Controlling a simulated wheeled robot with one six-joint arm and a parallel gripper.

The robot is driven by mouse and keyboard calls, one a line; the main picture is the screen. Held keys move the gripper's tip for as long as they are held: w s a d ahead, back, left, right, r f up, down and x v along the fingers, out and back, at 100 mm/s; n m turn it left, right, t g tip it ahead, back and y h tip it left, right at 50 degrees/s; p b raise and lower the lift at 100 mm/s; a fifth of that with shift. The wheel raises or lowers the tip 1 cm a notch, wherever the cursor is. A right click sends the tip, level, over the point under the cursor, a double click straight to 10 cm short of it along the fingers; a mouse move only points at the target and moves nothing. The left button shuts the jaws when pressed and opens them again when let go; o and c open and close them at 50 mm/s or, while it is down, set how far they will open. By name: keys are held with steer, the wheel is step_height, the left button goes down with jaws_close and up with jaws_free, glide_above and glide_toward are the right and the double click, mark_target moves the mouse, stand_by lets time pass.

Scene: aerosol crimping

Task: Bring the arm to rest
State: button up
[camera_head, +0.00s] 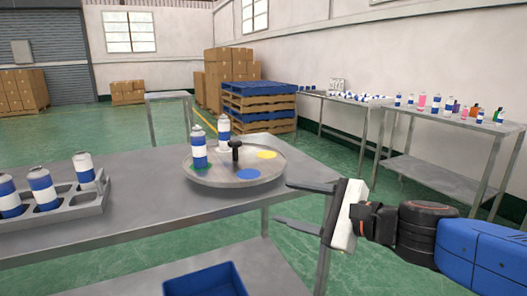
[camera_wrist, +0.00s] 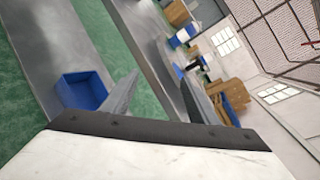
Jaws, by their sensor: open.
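My gripper (camera_head: 292,205) is at the right in the head view, at the right edge of the metal table. Its two long fingers point left and stand wide apart, with nothing between them. The fingers also show in the wrist view (camera_wrist: 160,98), with the view tilted. My blue and black arm reaches in from the right. The round turntable (camera_head: 215,180) on the table lies left of the gripper, apart from it. It bears two blue and white cans, one at the front left (camera_head: 198,152) and one behind (camera_head: 223,130).
A grey rack (camera_head: 88,206) at the left holds several cans. A blue bin (camera_head: 205,281) sits below the table and also shows in the wrist view (camera_wrist: 80,90). Side tables with small bottles (camera_head: 440,116) and stacked pallets (camera_head: 258,104) stand behind. Green floor lies between.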

steer(key=s+d+f+n+g+h, duration=0.4)
steer(key=s+d+f+n, duration=0.25)
steer(key=f+n, duration=0.45)
steer(key=s+d+f+n+h, duration=0.3)
steer(key=d+h, duration=0.1)
steer(key=d, duration=0.4)
steer(key=s+d+f+n+g+h, duration=0.1)
steer(key=s+d+f+n+h, duration=0.2)
steer(key=d, duration=0.5)
steer(key=shift+s+g+h, duration=0.2)
steer(key=shift+g+h, duration=0.1)
steer(key=shift+h, duration=0.2)
